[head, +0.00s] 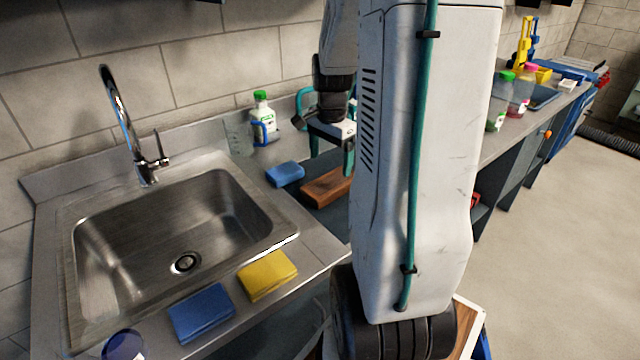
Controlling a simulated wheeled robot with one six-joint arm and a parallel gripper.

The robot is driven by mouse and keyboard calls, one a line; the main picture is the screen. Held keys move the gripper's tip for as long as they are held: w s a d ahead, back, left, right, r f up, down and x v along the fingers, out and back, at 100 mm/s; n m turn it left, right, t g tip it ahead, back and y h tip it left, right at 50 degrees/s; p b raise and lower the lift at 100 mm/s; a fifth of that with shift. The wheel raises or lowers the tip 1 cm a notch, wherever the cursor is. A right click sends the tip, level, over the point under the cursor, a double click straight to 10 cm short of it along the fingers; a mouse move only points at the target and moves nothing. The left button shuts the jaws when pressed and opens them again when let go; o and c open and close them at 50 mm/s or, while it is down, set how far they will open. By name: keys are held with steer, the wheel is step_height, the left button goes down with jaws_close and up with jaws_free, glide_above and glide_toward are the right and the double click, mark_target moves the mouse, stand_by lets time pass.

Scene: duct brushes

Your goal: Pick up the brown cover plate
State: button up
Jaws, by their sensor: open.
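A brown flat rectangular piece (326,188), which looks like the brown cover plate, lies on the dark surface right of the sink. Its right end is hidden behind my arm. My gripper (331,158) is open, with its teal-edged fingers pointing down above and behind the brown piece in this view. I see nothing between the fingers. The gap between fingertips and plate is hard to judge, and my arm's large white link hides the area to the right.
A blue sponge (285,174) lies just left of the brown piece. A green-capped bottle (263,120) and a clear beaker (238,138) stand behind. The sink (180,225) has a tall faucet (122,115). Blue (201,313) and yellow (267,275) cloths lie at its front edge.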

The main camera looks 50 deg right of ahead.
mark_target(331, 182)
steer(key=shift+m, duration=0.3)
steer(key=f, duration=0.8)
steer(key=shift+w+d+f, duration=0.1)
steer(key=shift+d+f, duration=0.2)
steer(key=shift+d, duration=0.1)
steer(key=c, duration=1.2)
